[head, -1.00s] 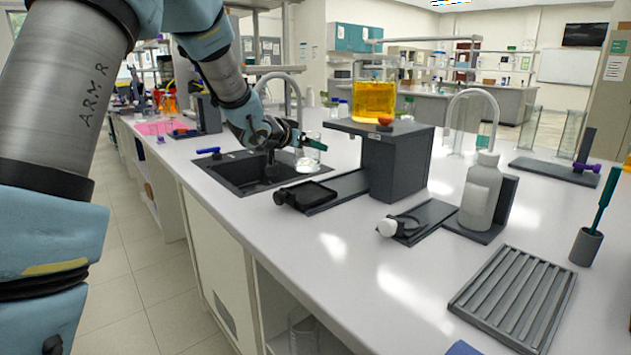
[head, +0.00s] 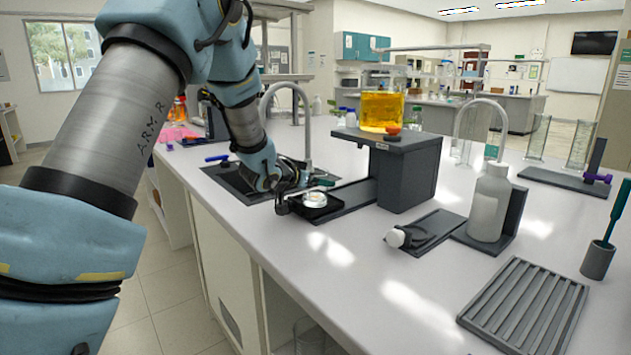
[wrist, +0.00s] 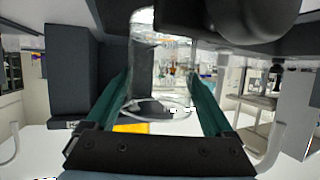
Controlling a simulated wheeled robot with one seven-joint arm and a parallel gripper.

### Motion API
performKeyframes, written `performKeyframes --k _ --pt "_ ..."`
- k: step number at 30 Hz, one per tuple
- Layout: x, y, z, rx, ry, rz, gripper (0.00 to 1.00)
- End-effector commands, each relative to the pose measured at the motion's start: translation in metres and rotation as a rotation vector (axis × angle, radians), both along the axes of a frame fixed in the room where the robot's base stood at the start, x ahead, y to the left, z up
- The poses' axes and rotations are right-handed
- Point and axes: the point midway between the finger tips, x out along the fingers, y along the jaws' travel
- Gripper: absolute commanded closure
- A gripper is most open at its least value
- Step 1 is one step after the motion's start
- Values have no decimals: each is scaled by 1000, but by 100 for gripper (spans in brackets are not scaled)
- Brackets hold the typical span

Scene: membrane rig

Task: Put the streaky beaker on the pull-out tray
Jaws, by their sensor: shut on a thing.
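The streaky beaker (head: 315,200) is clear glass and shows at the black pull-out tray (head: 333,212), in front of the grey raised stand. It also shows between the two teal fingers in the wrist view (wrist: 158,70), with its round rim toward the bottom of that picture. My gripper (head: 310,188) is shut on the beaker, low over the tray; it also shows in the wrist view (wrist: 160,95). The beaker's base lies at or just above the tray floor; I cannot tell whether it touches. My gripper hides part of the beaker and tray.
The grey stand (head: 408,175) rises just right of the tray and bears a beaker of orange liquid (head: 382,110) and a small orange-red object (head: 392,130). The sink (head: 245,182) lies left of the tray. A white bottle (head: 489,205) stands farther right.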

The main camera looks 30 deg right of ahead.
Motion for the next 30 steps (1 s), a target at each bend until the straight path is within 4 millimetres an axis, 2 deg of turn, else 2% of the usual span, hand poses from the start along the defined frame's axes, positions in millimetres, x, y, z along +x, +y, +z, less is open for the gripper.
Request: performKeyframes --k 1,4,14,30 --pt "0 0 -1 0 0 0 10" --pt "0 0 -1 1 0 0 0" --pt "-1 1 5 0 0 0 0" --pt "-45 81 41 -1 -1 1 0"
